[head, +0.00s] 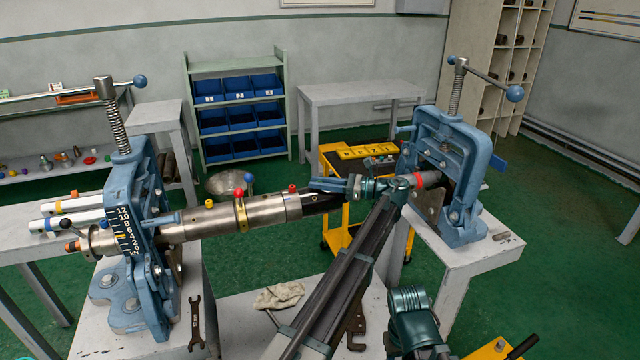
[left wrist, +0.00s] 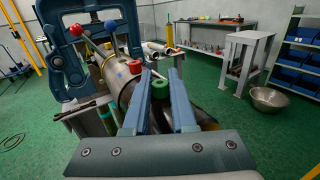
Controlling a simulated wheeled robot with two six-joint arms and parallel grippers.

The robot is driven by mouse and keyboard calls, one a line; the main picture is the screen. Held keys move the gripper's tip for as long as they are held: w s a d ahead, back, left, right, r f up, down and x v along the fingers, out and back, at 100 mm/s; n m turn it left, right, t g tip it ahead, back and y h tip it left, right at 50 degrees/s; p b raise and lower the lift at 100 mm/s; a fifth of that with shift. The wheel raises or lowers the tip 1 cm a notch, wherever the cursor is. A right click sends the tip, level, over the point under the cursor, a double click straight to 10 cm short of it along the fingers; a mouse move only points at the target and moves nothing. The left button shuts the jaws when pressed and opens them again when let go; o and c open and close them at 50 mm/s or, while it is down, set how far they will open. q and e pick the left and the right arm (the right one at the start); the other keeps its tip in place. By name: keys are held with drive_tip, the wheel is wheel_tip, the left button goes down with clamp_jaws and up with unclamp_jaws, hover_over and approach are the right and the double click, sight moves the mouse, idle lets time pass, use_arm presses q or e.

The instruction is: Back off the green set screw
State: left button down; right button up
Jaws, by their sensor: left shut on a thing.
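The green set screw (left wrist: 160,88) shows in the left wrist view between the two blue fingers of my left gripper (left wrist: 159,78). The gripper is shut on it. In the head view my left gripper (head: 322,186) points left at the dark right end of the steel pipe assembly (head: 275,208), and the green screw is hidden there. The pipe runs through the left blue vise (head: 130,190). A red set screw (head: 292,188) stands up on the pipe left of the gripper; it also shows in the left wrist view (left wrist: 135,66). My right gripper is out of view.
The right blue vise (head: 455,165) stands on its own white bench, close behind my left wrist. A wrench (head: 196,323) and a rag (head: 279,295) lie on the bench tops.

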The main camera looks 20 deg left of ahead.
use_arm(q)
drive_tip(key=c, duration=0.7)
unclamp_jaws()
drive_tip(key=shift+c, duration=0.2)
